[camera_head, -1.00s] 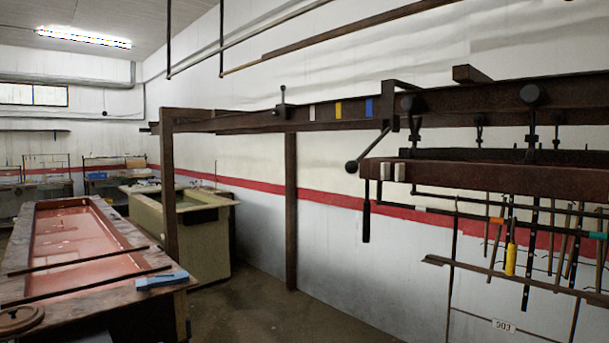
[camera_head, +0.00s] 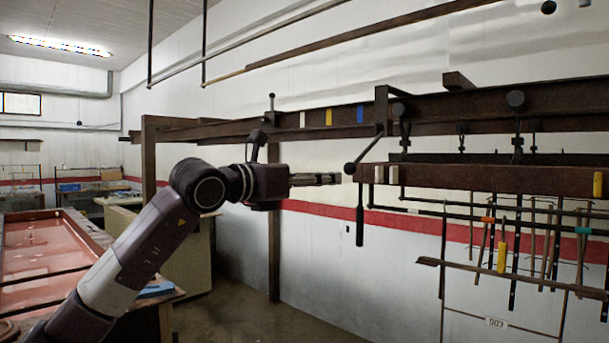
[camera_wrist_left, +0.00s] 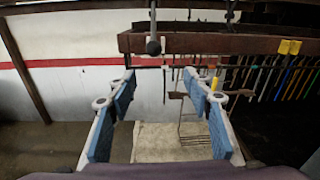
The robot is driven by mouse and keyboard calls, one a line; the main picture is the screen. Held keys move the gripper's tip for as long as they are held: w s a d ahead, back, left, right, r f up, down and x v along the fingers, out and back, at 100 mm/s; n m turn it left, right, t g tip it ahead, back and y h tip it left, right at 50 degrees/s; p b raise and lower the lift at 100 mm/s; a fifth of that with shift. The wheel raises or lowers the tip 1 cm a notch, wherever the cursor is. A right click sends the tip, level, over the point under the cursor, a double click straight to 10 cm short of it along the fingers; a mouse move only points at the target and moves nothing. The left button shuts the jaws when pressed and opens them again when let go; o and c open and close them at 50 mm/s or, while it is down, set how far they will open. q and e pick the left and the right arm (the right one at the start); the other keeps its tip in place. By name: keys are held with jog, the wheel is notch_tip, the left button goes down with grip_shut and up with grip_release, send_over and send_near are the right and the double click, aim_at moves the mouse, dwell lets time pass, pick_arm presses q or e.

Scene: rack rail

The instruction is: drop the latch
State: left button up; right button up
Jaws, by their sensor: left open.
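The latch (camera_head: 366,149) is a dark bar with a round ball knob, slanting down and left from an upright bracket on the overhead rail (camera_head: 440,110). Its ball knob (camera_wrist_left: 153,47) hangs ahead, slightly left of centre, in the left wrist view. My left gripper (camera_head: 337,179) points right, with its tips close to the knob and slightly below it in the head view. Its blue-padded fingers are spread apart and empty in the left wrist view (camera_wrist_left: 160,85). Whether they touch the knob cannot be told. My right gripper is not in view.
A lower beam (camera_head: 480,179) with pale and yellow blocks hangs right of the knob. A black handle (camera_head: 360,226) hangs below. Several tools hang on a rack (camera_head: 500,270) at the right. A red-topped table (camera_head: 40,255) stands at left. The floor between is clear.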

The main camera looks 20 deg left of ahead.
aim_at(346, 169)
pick_arm(q)
jog(key=w+p, duration=0.2)
jog(key=w+d+r+p, duration=0.1)
jog(key=w+p, duration=0.1)
jog(key=w+d+r+p, duration=0.1)
jog(key=w+p, duration=0.2)
jog(key=shift+w+r, duration=0.1)
jog(key=p+x, duration=0.1)
jog(key=x, duration=0.1)
jog(key=p+x, duration=0.1)
jog(key=x, duration=0.2)
jog(key=shift+w+f, duration=0.2)
jog(key=shift+w, duration=0.15)
jog(key=c, duration=1)
